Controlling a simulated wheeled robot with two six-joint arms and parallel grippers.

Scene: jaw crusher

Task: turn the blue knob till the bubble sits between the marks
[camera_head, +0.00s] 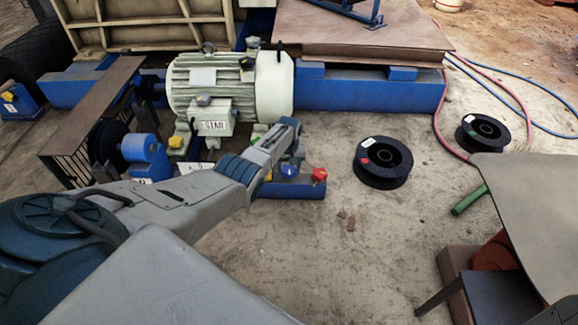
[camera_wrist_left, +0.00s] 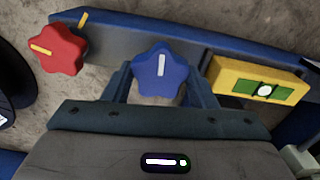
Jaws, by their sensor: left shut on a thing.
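The blue knob (camera_wrist_left: 160,72), star-shaped with a white line on it, sits on the blue bar (camera_wrist_left: 115,38) between the fingers of my left gripper (camera_wrist_left: 158,85), which is shut on it. In the head view the blue knob (camera_head: 289,166) shows just past my left gripper (camera_head: 285,160). The yellow level (camera_wrist_left: 262,82) is to the right of the knob in the left wrist view. Its green vial (camera_wrist_left: 265,89) holds a pale bubble (camera_wrist_left: 265,90), which appears near the middle; its exact place against the marks is too small to tell. My right gripper is not in view.
A red knob (camera_wrist_left: 57,49) with a yellow line sits left of the blue one, and it also shows in the head view (camera_head: 319,174). A cream motor (camera_head: 230,85) stands behind. Black reels (camera_head: 383,162) lie on the floor to the right. The floor in front is mostly clear.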

